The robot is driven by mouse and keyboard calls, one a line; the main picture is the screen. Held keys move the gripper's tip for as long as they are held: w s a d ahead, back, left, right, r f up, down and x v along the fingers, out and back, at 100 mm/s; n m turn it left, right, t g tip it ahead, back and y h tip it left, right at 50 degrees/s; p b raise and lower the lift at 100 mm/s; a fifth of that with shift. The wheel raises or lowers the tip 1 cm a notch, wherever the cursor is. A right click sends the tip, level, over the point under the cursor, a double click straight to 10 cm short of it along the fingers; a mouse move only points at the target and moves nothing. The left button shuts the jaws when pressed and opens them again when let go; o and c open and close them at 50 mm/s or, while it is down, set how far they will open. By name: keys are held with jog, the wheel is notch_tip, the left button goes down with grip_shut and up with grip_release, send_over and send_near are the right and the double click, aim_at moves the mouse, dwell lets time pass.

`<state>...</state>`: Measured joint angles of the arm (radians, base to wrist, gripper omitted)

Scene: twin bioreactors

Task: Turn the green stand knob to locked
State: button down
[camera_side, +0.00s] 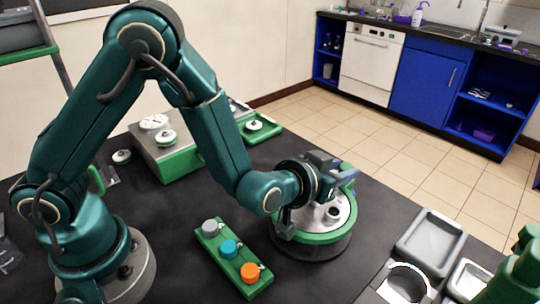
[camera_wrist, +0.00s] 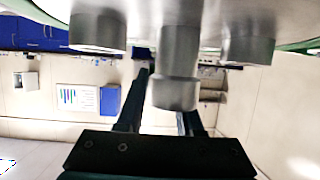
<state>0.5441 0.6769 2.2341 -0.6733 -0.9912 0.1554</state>
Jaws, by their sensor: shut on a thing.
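The green-ringed round stand (camera_side: 312,239) stands on the dark table, with a pale lid and metal fittings on top. My gripper (camera_side: 335,170) is over the far side of this lid, lying roughly level and pointing right. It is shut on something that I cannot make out. In the wrist view, the two dark fingers of my gripper (camera_wrist: 160,105) reach away behind a metal cylinder (camera_wrist: 176,85), which hides the space between their tips. The lid (camera_wrist: 210,15) fills the top of that view. I cannot clearly see the green stand knob or its setting.
A green strip (camera_side: 246,290) with grey, blue and orange knobs lies just left of the stand. Grey trays (camera_side: 430,238) are at the right. Bare table lies in front of the stand.

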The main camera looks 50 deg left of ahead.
jog(key=n+y, duration=0.2)
jog(key=d+n+g+y, duration=0.1)
jog(key=n+y, duration=0.1)
jog(key=y, duration=0.1)
jog(key=shift+w+d, duration=0.15)
jog(key=shift+d, duration=0.05)
jog(key=shift+w+d+n+g+y, duration=0.1)
jog(key=shift+w+n+g+y, duration=0.1)
jog(key=shift+n+g+y, duration=1)
jog(key=shift+w+r+n+g+y, duration=0.1)
jog(key=shift+n+g+y, duration=0.2)
jog(key=shift+n+y, duration=0.35)
jog(key=shift+w+r+n+g+y, duration=0.1)
jog(key=shift+n+g+y, duration=0.3)
jog(key=shift+n, duration=0.45)
jog(key=shift+d, duration=0.1)
jog(key=c, duration=0.5)
grip_release()
jog(key=shift+f, duration=0.15)
jog(key=shift+c, duration=0.2)
